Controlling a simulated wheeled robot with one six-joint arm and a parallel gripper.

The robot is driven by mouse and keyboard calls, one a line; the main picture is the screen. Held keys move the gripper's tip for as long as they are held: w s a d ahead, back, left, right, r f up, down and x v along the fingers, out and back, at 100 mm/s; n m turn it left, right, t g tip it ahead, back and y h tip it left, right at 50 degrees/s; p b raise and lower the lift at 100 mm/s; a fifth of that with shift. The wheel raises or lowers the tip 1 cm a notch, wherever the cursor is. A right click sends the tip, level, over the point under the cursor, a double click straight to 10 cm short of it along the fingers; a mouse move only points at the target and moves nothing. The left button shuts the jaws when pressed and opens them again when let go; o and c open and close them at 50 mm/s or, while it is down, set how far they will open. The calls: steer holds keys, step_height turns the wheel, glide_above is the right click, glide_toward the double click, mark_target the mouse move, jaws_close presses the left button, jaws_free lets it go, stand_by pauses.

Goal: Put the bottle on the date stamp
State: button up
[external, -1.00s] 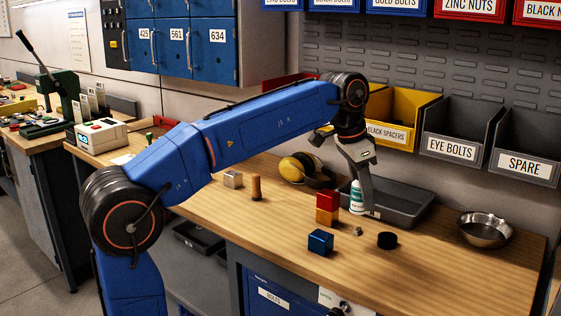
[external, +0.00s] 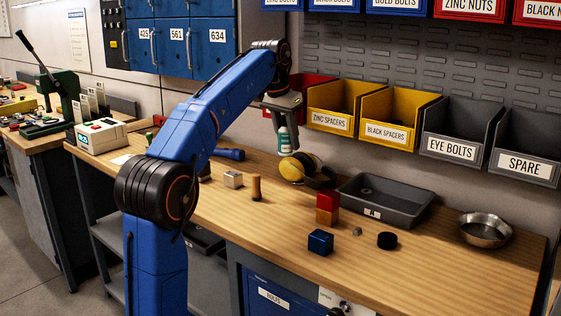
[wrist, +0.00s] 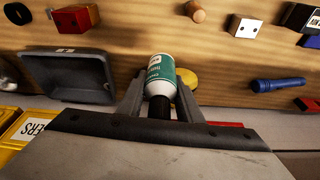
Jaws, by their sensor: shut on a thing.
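The bottle (external: 284,139), white with a teal label, hangs in my gripper (external: 283,115) above the back of the bench. In the wrist view the bottle (wrist: 161,72) sits between the two fingers of my gripper (wrist: 159,88), which is shut on it, and its dark top points toward the camera. A small black block (wrist: 300,17) at the upper right of the wrist view may be the date stamp. I cannot tell for sure. In the external view that spot is mostly hidden behind my arm.
A silver block (external: 233,180), a wooden peg (external: 256,188) and a blue flashlight (external: 229,154) are on the bench. Yellow ear defenders (external: 291,168) lie below the bottle.

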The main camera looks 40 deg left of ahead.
steer(key=s+a+r+n+y, duration=0.1)
steer(key=s+a+n, duration=0.25)
steer(key=a, duration=1.15)
steer(key=s+a+r+n+y, duration=0.1)
steer(key=s+a+n, duration=0.3)
steer(key=a, duration=1.2)
steer(key=shift+m, duration=0.65)
steer(key=f, duration=0.9)
steer(key=shift+s+d+f, duration=0.1)
steer(key=shift+s+d, duration=0.1)
steer(key=shift+f, duration=0.1)
steer(key=o, duration=1.1)
steer(key=shift+c, duration=0.2)
steer(key=v, duration=1.2)
steer(key=shift+a, duration=0.2)
steer(key=shift+w, duration=0.1)
